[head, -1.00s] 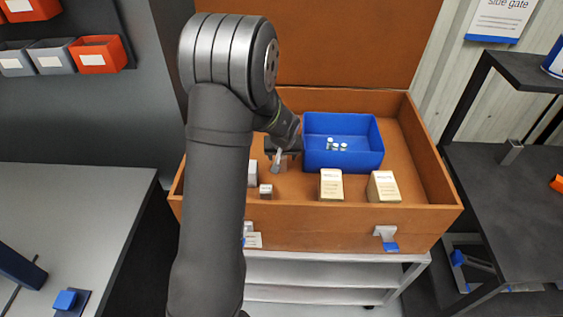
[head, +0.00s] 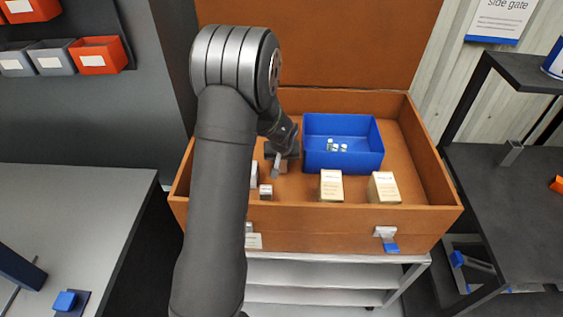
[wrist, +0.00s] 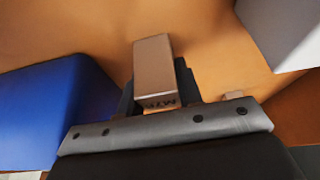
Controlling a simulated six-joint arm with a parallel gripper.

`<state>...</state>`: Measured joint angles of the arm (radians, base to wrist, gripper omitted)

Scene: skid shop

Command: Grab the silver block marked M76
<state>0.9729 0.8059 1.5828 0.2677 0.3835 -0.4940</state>
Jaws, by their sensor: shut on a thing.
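The block marked M76 (wrist: 153,62) shows in the wrist view between the jaws of my gripper (wrist: 160,92). Its dark lettering is on the end face toward the camera, and its long face looks brownish-silver in this light. My gripper is shut on it. In the head view my gripper (head: 278,165) points down inside the wooden box, left of the blue bin. The block is hard to make out there, and my arm covers part of the box's left side.
The blue bin (head: 318,160) holds several small pieces. Two cream cartons (head: 331,187) (head: 384,188) stand at the front of the wooden box (head: 420,215). A small block (head: 265,192) and a pale block (head: 254,174) are near my arm.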

